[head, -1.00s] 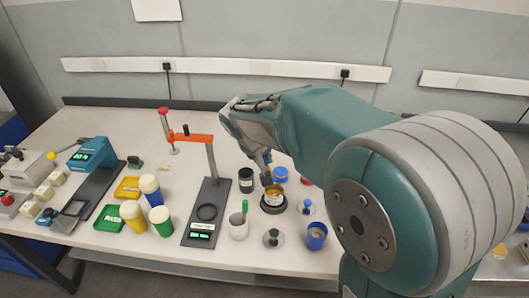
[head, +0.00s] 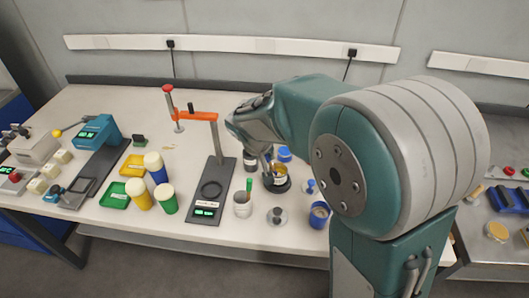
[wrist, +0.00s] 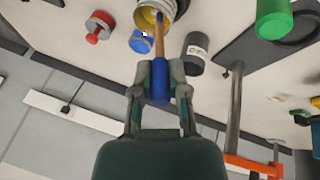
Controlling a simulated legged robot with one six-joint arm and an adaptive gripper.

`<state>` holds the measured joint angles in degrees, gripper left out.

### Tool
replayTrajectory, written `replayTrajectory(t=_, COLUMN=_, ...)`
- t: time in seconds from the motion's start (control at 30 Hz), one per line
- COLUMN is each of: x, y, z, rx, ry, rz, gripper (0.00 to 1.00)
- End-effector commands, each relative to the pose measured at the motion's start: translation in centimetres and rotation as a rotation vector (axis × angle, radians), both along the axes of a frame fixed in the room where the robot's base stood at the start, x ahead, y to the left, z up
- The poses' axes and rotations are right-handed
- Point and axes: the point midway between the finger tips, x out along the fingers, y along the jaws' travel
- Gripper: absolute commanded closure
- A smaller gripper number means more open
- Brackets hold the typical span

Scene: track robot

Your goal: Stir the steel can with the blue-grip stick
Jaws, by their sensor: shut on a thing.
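The steel can (head: 276,184) stands on a dark round base near the middle of the bench, with yellow-brown contents inside. In the wrist view the can (wrist: 172,8) is at the top, partly cut off by the frame edge. My gripper (wrist: 158,76) is shut on the blue grip (wrist: 158,92) of the stick. The stick's wooden shaft (wrist: 159,42) runs from the fingers to the can, and its blue far end lies within the can's mouth. In the head view my gripper (head: 264,150) is just above and behind the can; the stick is mostly hidden there.
A black jar (head: 250,160) and a blue lid (head: 285,153) stand close behind the can. A cup (head: 242,205) with a green-handled tool, a grey knobbed lid (head: 276,216) and a blue can (head: 319,215) stand in front. An orange-armed stand (head: 200,115) is to the left.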

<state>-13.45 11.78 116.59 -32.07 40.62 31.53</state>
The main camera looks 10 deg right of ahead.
Motion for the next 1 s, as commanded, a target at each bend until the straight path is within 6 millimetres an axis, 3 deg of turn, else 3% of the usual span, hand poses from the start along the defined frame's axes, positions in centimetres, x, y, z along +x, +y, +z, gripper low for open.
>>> replayTrajectory(t=0.5, x=0.8, y=-1.0, z=-3.1, rx=0.000, ry=0.002, rz=-0.001, gripper=1.00)
replayTrajectory(t=1.0, x=1.0, y=-1.1, z=-3.5, rx=0.000, ry=0.000, rz=-0.001, gripper=1.00)
